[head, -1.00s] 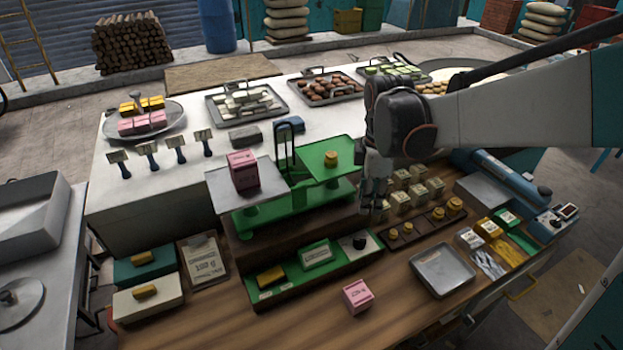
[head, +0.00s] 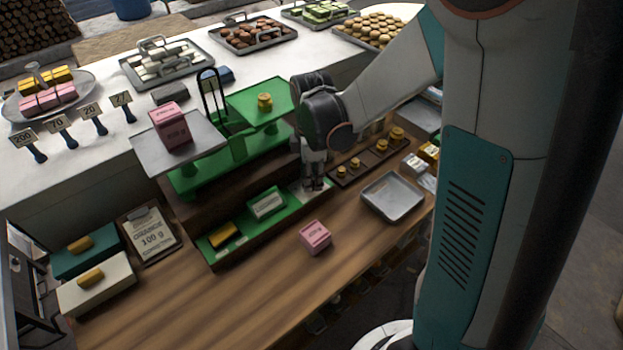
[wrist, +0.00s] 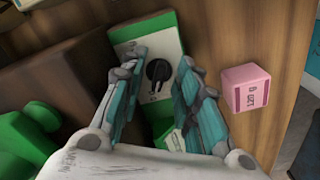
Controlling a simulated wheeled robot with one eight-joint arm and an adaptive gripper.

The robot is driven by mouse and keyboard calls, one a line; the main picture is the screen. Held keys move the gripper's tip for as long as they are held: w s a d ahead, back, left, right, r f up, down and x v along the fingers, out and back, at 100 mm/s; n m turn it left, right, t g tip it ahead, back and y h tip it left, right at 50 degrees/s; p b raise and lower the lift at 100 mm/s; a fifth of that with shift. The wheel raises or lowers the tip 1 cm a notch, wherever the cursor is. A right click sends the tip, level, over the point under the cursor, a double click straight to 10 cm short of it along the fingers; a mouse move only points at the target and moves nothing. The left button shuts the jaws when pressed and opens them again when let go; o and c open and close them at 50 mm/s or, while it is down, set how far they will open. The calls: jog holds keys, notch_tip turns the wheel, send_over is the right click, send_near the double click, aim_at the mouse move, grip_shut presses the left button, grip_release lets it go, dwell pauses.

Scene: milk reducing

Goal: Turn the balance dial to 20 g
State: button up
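The balance dial (wrist: 158,70) is a black knob on a white plate at the end of the green front panel (wrist: 164,36). My gripper (wrist: 161,62) is open, with its two teal-padded fingers on either side of the dial in the wrist view; I cannot tell whether they touch it. In the head view my gripper (head: 314,184) hides the dial at the right end of the panel. The green balance (head: 188,180) stands behind it, with a pink block (head: 170,125) on its grey left pan and a brass weight (head: 264,101) on its green right pan.
A pink cube (head: 315,237) lies on the wooden counter (head: 230,300) in front of the panel. A metal tray (head: 391,195) and a rack of brass weights (head: 368,158) are to the right. A green label block (head: 266,204) sits on the panel. The front counter is mostly clear.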

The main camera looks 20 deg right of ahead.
jog(key=shift+f, duration=0.25)
grip_shut()
